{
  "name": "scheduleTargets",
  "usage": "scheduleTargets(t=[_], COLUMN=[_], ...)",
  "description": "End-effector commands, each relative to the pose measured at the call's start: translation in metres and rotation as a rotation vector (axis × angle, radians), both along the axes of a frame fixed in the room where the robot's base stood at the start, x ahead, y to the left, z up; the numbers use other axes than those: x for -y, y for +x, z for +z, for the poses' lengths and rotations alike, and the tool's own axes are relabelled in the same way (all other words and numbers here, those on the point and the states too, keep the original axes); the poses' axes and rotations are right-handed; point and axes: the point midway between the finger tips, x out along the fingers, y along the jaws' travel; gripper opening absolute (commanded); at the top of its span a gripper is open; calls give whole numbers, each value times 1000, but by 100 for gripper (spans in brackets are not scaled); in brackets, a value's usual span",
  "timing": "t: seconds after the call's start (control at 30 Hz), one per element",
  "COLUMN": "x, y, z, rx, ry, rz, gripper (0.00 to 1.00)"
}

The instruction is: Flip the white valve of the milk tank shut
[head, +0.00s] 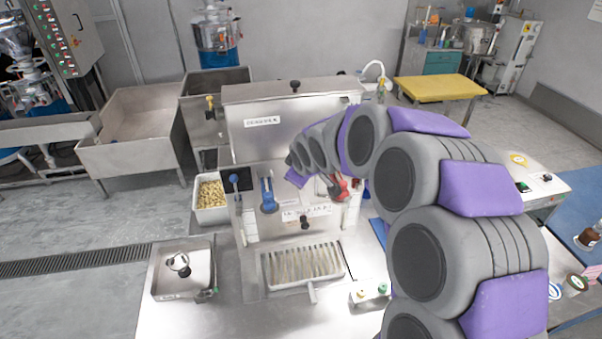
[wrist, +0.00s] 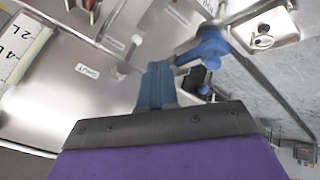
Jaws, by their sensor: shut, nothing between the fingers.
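In the wrist view a white valve (wrist: 128,55) with a rounded end stands out from a steel front, between a blue lever (wrist: 205,50) and a red part at the top left. I cannot tell whether the valve is open or shut. In the head view my arm appears to hide it. The steel tank (head: 295,95) bears a label and a black knob on its lid. My gripper (wrist: 155,82), with bluish fingers, is shut and empty, its tips just below the valve in the picture. A small gap seems to separate them; contact is unclear.
In the head view a blue handle (head: 267,192) and a red lever (head: 341,187) flank my gripper's area. A slotted steel tray (head: 305,263) lies in front. A white bin of beans (head: 211,200) stands left. A steel pan (head: 182,270) sits at the front left.

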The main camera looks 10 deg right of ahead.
Motion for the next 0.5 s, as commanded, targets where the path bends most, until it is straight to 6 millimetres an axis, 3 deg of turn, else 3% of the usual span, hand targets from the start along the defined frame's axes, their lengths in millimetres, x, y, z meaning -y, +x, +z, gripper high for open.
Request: scheduleTargets(t=[0.5], x=[1], y=[44], z=[-57], rx=[0], ry=[2], rz=[-1], gripper=[0])
